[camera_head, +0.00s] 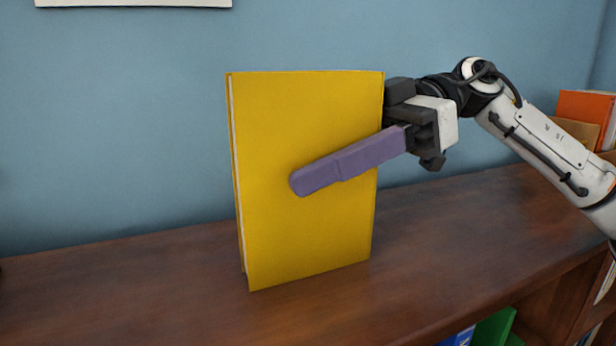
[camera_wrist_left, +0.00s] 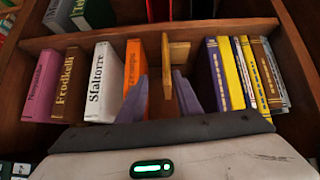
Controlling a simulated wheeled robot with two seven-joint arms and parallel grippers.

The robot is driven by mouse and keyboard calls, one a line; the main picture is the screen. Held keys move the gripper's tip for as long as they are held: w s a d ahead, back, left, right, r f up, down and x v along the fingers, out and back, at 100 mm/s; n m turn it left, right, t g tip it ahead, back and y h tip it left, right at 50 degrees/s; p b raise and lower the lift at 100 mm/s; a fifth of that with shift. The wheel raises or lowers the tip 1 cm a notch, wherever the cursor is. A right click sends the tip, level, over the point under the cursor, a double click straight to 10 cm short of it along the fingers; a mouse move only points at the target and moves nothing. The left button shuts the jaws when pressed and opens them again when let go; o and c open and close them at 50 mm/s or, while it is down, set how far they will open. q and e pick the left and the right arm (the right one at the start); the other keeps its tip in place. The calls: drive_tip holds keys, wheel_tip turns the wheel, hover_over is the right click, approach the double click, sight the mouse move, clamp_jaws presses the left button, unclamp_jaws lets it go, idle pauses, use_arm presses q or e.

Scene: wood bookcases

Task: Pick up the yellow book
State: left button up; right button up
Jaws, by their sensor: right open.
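The yellow book (camera_head: 290,120) stands upright on top of the wood bookcase in the head view, its cover facing me. My right gripper (camera_head: 310,178) reaches in from the right. One purple finger lies across the front of the cover; the other finger is hidden behind the book, so the book stands between the open fingers. I cannot tell whether the finger touches the cover. My left gripper (camera_wrist_left: 163,98) shows in the left wrist view, its two purple fingers apart with nothing held between them, facing a shelf of books.
The bookcase top (camera_head: 130,290) is clear left of the yellow book, with a blue wall behind. An orange book (camera_head: 585,108) is at the far right. In the left wrist view, a white book (camera_wrist_left: 103,82) and several others fill the shelf.

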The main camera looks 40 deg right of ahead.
drive_tip(key=shift+c, duration=0.6)
clamp_jaws()
drive_tip(key=shift+r, duration=0.15)
